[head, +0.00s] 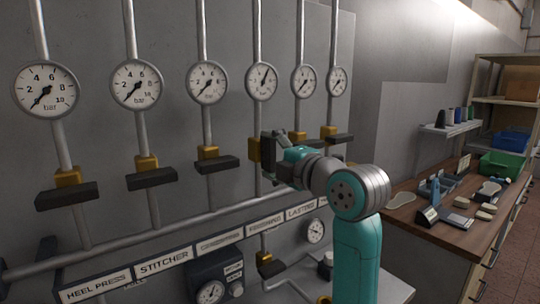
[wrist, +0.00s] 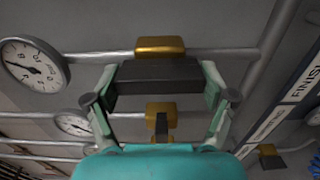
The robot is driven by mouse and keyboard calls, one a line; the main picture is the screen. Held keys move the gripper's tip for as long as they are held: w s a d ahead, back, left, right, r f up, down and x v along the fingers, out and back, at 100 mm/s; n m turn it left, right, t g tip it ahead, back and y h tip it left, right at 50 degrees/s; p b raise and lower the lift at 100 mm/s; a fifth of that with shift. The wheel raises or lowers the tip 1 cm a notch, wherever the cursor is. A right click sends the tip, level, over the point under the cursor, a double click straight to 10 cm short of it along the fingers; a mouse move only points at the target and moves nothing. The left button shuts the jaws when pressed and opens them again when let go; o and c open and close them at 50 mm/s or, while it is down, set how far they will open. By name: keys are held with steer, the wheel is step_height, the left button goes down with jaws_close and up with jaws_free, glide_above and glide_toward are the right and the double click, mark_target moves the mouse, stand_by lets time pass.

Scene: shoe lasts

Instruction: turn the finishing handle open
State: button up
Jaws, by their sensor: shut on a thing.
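The finishing handle (wrist: 157,76) is a dark bar on a yellow valve body (wrist: 160,46). In the wrist view it lies parallel to its pipe (wrist: 225,54). My gripper (wrist: 160,92) has a finger at each end of the bar and is shut on it. In the head view my gripper (head: 272,148) is at the fourth valve from the left, mostly covering the handle; its yellow body (head: 254,149) shows beside it. The gauge above (head: 262,80) has its needle pointing up, slightly right. The finishing label (head: 266,221) is on the strip below.
The other valve handles, such as the third (head: 217,164), sit crosswise to their pipes, with gauge needles low. The neighbouring valve (wrist: 161,114) is close to my gripper in the wrist view. A workbench (head: 408,213) with tools and a green bin (head: 501,164) stands right.

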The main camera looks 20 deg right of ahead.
steer(key=o, duration=1)
steer(key=v, duration=1.2)
